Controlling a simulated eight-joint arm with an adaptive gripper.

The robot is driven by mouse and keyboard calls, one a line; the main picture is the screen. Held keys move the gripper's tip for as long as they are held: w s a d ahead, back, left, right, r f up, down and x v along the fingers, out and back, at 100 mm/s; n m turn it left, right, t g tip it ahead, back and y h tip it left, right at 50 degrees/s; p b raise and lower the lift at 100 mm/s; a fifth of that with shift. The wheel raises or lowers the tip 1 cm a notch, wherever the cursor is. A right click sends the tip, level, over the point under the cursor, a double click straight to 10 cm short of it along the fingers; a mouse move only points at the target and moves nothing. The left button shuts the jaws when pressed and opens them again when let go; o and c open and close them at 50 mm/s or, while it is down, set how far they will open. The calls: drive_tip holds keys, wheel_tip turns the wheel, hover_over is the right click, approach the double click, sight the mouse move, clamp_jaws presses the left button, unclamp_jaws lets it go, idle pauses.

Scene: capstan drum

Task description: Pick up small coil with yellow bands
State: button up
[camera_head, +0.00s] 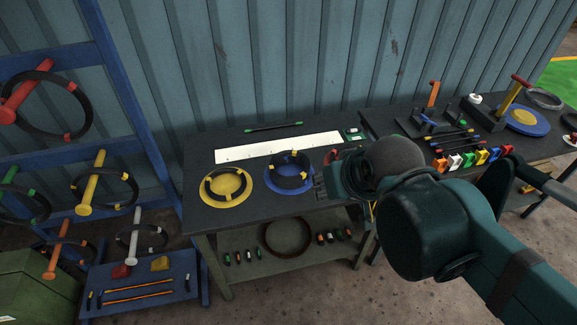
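A black coil with yellow bands (291,181) lies on a blue round plate (263,196) on the dark workbench. Left of it, a thinner black coil (207,190) lies on a yellow round plate (243,201); its bands look yellowish but are hard to make out. Another black ring with yellowish bands (135,185) hangs on a yellow peg on the blue rack. My gripper (319,184) is just right of the coil on the blue plate, near its edge. My arm and wrist hide much of the gripper, and I cannot tell its opening or whether it touches the coil.
A white strip (280,148) lies along the back of the bench (215,219), before a corrugated wall. Coloured clips (468,159), posts and another blue plate (526,122) stand on the right bench. A lower shelf holds a brown ring (266,238). The blue rack (135,100) stands left.

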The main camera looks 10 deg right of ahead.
idle(0.3)
drive_tip(key=m+g+h+p, duration=0.1)
drive_tip(key=m+g+p, duration=0.2)
drive_tip(key=m+g, duration=0.45)
hover_over(273, 159)
drive_tip(key=shift+m+t, duration=0.75)
drive_tip(key=shift+s+a+f, duration=0.1)
drive_tip(key=shift+a+f, duration=0.05)
drive_tip(key=shift+f, duration=10)
drive_tip(key=shift+f, duration=0.15)
drive_tip(key=shift+f, duration=1.1)
